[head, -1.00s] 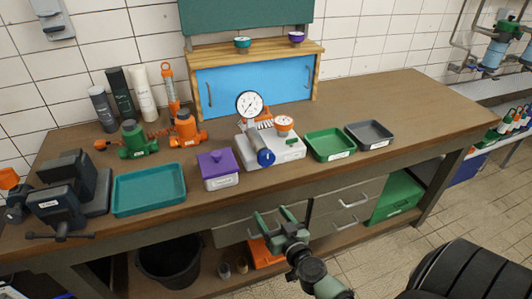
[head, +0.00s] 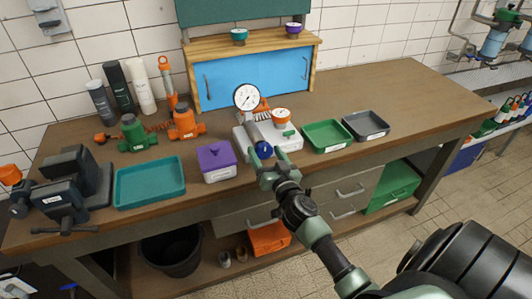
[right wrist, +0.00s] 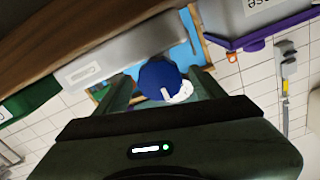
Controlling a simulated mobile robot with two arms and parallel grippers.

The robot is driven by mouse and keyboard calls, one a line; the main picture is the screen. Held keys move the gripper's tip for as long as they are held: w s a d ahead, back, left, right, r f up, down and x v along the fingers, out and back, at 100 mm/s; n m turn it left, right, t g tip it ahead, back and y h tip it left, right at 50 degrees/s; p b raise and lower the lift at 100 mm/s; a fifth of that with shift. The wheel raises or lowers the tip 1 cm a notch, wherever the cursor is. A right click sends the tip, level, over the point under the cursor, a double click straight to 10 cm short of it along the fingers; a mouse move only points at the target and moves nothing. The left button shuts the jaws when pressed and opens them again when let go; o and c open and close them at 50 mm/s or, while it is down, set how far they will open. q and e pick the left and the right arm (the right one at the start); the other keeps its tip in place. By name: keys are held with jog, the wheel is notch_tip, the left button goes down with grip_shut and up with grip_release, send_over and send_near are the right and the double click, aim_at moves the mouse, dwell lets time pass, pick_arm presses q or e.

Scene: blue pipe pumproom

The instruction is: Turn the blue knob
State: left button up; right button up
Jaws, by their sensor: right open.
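The blue knob (head: 264,150) is on the front of a grey-white gauge box (head: 287,143) on the bench. In the right wrist view the knob (right wrist: 158,77) has a white mark and appears between my two fingers. My right gripper (head: 267,158) is open at the knob, one finger on either side in the picture. I cannot tell whether a finger touches it. The right gripper (right wrist: 160,82) holds nothing that I can see. My left gripper is not in view.
A round dial gauge (head: 247,97) stands on the box. A purple-lidded container (head: 216,160) stands left of it, and a green tray (head: 327,135) and a grey tray (head: 366,126) stand right. A teal tray (head: 150,183) lies farther left. The bench's right part is clear.

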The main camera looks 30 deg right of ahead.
jog(key=c, duration=1.4)
jog(key=shift+o, duration=0.2)
